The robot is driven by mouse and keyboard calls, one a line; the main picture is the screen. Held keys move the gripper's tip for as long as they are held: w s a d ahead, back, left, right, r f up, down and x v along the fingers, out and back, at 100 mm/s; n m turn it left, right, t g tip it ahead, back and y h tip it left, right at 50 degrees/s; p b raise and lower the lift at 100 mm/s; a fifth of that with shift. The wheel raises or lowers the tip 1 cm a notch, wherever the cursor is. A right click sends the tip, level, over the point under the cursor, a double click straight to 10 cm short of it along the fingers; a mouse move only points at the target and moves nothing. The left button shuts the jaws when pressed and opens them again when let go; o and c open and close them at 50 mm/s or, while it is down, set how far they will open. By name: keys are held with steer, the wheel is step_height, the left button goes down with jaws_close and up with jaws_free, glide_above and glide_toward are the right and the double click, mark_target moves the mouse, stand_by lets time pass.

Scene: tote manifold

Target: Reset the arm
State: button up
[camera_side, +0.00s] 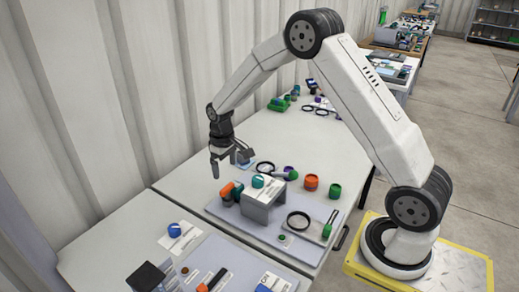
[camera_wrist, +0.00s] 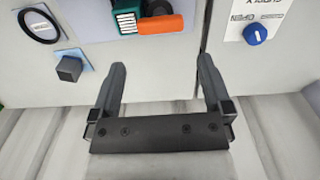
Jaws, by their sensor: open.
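My gripper (camera_side: 229,160) hangs above the white table near the corrugated wall, pointing down, open and empty. In the wrist view its two dark fingers (camera_wrist: 158,85) are spread wide with only bare table between them. My arm arches over the table from its base at the right. A grey manifold block (camera_side: 262,203) stands on a light tray (camera_side: 232,224), lower right of my gripper in the side view. An orange and dark part (camera_side: 230,191) lies at the block's left; orange and green parts (camera_wrist: 160,24) also show ahead of the fingers in the wrist view.
A black ring (camera_wrist: 39,25) and dark cube (camera_wrist: 70,68) sit left in the wrist view. A blue knob (camera_wrist: 255,34) is on the neighbouring table. Orange (camera_side: 311,182) and green (camera_side: 335,190) cups stand right of the block. The corrugated wall is close behind my gripper.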

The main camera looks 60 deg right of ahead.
stand_by(0.3)
steer(key=shift+s+a+r, duration=0.2)
steer(key=shift+s+r, duration=0.1)
steer(key=shift+r, duration=0.05)
steer(key=s+a+r+t, duration=0.1)
steer(key=s+a+r, duration=0.1)
steer(key=s, duration=0.8)
steer(key=s+a+r+t, duration=0.1)
steer(key=s+a+r, duration=0.2)
steer(key=s, duration=0.7)
steer(key=shift+a+t, duration=0.3)
steer(key=shift+a, duration=0.9)
